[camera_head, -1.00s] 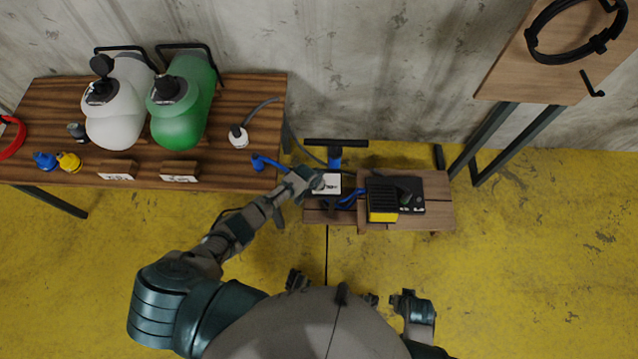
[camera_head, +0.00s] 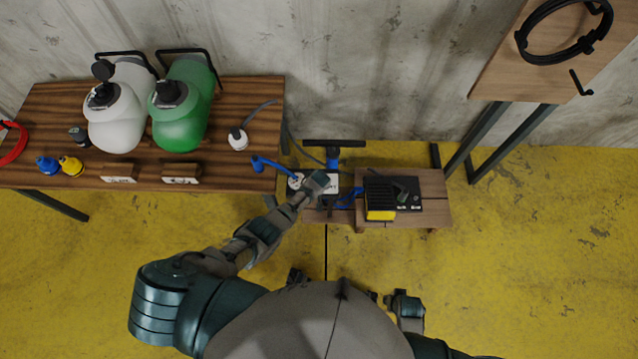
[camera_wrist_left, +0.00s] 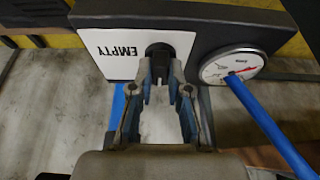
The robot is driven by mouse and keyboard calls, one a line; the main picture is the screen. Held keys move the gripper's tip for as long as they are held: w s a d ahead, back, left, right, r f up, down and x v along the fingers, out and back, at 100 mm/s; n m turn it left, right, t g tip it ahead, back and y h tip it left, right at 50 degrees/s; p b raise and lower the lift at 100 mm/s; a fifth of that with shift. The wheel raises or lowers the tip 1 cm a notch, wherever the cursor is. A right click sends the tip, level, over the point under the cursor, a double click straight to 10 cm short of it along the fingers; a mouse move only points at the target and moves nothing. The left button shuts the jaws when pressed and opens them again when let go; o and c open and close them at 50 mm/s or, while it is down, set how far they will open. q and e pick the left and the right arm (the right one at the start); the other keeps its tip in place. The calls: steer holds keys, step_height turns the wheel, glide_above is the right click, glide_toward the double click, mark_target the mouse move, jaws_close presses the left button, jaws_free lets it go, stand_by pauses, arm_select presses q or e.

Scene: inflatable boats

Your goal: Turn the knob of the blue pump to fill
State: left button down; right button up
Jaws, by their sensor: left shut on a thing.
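The blue pump (camera_head: 333,162), with its black T-handle, stands behind the left end of the low bench. A white label reading EMPTY (camera_wrist_left: 115,50) and a black knob (camera_wrist_left: 159,50) show on the dark front panel in the left wrist view. My left gripper (camera_head: 318,183) is at this panel and partly hides it in the head view. In the left wrist view my left gripper (camera_wrist_left: 163,72) is shut on the knob, a fingertip on each side. The fingers cover part of the knob, and any FILL label is not visible.
A round gauge (camera_wrist_left: 232,66) sits beside the knob, with a blue hose (camera_wrist_left: 268,122) in front. A black and yellow box (camera_head: 380,199) stands on the low bench (camera_head: 435,188). The left table (camera_head: 235,180) holds white and green tanks.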

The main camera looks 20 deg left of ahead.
arm_select(q)
steer(key=shift+s+f, duration=0.1)
stand_by(0.3)
steer(key=c, duration=1.1)
jaws_free()
steer(key=shift+r, duration=0.2)
steer(key=shift+d+r, duration=0.1)
steer(key=shift+r, duration=0.1)
steer(key=v, duration=1.1)
steer(key=shift+s, duration=0.2)
